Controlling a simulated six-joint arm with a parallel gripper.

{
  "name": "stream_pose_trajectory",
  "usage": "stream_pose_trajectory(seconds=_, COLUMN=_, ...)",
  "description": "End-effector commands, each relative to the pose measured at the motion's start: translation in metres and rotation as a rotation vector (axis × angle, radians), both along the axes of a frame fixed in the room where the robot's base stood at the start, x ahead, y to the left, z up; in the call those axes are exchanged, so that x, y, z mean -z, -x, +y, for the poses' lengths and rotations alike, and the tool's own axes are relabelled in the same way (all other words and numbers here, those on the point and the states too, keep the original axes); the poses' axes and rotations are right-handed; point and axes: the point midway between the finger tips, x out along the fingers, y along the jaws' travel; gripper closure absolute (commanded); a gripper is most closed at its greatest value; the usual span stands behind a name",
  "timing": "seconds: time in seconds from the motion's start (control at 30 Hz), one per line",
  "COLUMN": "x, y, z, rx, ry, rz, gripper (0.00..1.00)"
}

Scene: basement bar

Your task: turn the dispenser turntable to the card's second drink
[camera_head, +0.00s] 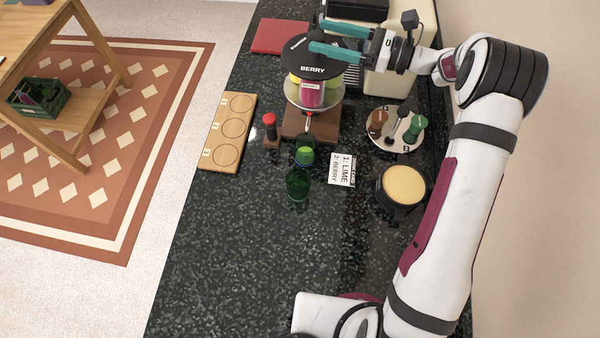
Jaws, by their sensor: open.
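The dispenser (315,58) stands at the back of the counter with a round black lid. The word BERRY on the lid faces the front. A magenta container labelled on its front (312,94) sits at the front, above the tap, with yellow-green showing behind it. The drink card (342,169) lies on the counter and reads 1: LIME, 2: BERRY. My gripper (317,37) is open, its two teal fingers apart at the lid's upper part. I cannot tell whether they touch it. A green glass with lime-coloured contents (305,154) stands near the tap.
Another dark green glass (298,187) stands in front. A wooden board with numbered circles (245,103) is at left, beside a red-topped object (269,122). A round tray (412,145) and a yellow-topped round container (404,184) are at right. The front counter is clear.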

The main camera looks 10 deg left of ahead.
Motion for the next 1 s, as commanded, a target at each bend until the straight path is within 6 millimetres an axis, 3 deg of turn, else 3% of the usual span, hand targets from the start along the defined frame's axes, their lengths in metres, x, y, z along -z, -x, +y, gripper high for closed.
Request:
stream_pose_trajectory(seconds=0.07, x=0.0, y=0.003, z=-0.022, rx=0.004, ry=-0.001, rz=0.0, gripper=0.26)
stream_pose_trajectory(seconds=0.13, x=-0.014, y=0.02, z=-0.023, rx=-0.006, ry=0.119, rz=-0.122, gripper=0.26)
stream_pose_trajectory(seconds=0.23, x=-0.023, y=0.046, z=-0.018, rx=-0.045, ry=0.243, rz=-0.221, gripper=0.26)
stream_pose_trajectory(seconds=0.57, x=-0.033, y=0.135, z=0.008, rx=-0.217, ry=0.434, rz=-0.299, gripper=0.26)
stream_pose_trajectory(seconds=1.0, x=-0.022, y=0.257, z=0.016, rx=-0.438, ry=0.658, rz=-0.422, gripper=0.26)
